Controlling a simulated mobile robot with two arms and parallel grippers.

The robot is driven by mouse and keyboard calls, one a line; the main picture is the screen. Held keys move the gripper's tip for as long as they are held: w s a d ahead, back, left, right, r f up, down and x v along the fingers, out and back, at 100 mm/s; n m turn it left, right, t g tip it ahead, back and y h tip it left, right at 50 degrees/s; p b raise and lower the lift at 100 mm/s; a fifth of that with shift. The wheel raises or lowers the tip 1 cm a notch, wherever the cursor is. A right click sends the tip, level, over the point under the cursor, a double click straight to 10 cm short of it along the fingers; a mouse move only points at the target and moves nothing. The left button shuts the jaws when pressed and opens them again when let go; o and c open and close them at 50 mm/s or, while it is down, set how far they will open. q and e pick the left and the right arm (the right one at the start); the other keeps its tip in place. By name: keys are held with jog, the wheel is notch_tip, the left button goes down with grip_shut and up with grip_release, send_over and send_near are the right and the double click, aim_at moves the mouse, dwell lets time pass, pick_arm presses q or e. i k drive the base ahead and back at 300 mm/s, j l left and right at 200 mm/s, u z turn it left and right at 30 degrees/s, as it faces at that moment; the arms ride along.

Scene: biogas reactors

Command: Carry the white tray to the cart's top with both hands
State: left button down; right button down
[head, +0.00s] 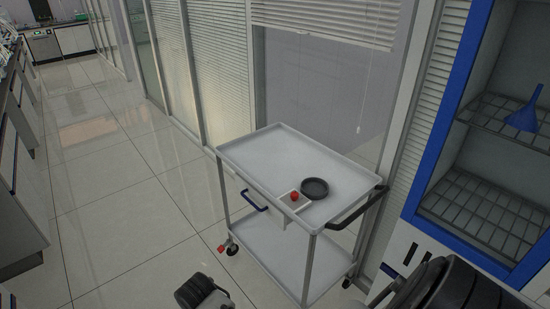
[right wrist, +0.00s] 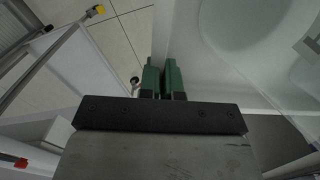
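A large pale surface with a raised edge, seemingly the white tray (right wrist: 220,75), fills the upper right of the right wrist view. My right gripper (right wrist: 162,65) shows two green fingers nearly together at that surface's left edge, seemingly pinching its wall. The head view shows neither the tray nor my fingertips; my left gripper is out of view. The cart (head: 262,160) stands upright on wheels in the middle of the head view. Its white top has a low rim. A dark round dish (head: 315,188) and a red ball-like item (head: 294,196) in a small white holder (head: 283,210) are at its front right.
The cart has a dark handle (head: 357,210) on its right and a lower shelf (head: 285,255). A blue-framed cabinet (head: 446,110) with wire shelves and a blue funnel (head: 523,117) stands at the right. Glass partitions are behind the cart. Tiled floor (head: 125,215) is clear at the left.

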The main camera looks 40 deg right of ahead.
aim_at(260, 159)
jog(key=i, duration=0.85)
jog(key=i+j+z, duration=0.15)
jog(key=i, duration=1.5)
jog(key=z, duration=2.5)
jog(key=i+j, duration=0.1)
jog(key=i, duration=0.9)
